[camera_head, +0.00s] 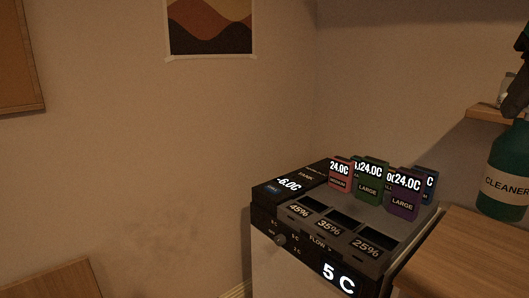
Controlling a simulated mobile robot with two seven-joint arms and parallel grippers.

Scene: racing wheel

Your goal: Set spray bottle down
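The spray bottle (508,172) is a dark green bottle with a cream "CLEANER" label at the right edge of the head view. It leans slightly and its right side is cut off by the frame. A dark shape (519,88) above it looks like its spray head. Its base overlaps the wooden top (470,262) at the lower right; I cannot tell whether it touches that surface. I cannot make out either gripper in this view, so whether one holds the bottle is hidden.
A black-topped cooling unit (262,208) with several coloured temperature tags, such as a purple one (404,201), stands left of the wooden top. A small wooden shelf (492,116) is on the wall behind the bottle. The wooden top's visible front part is clear.

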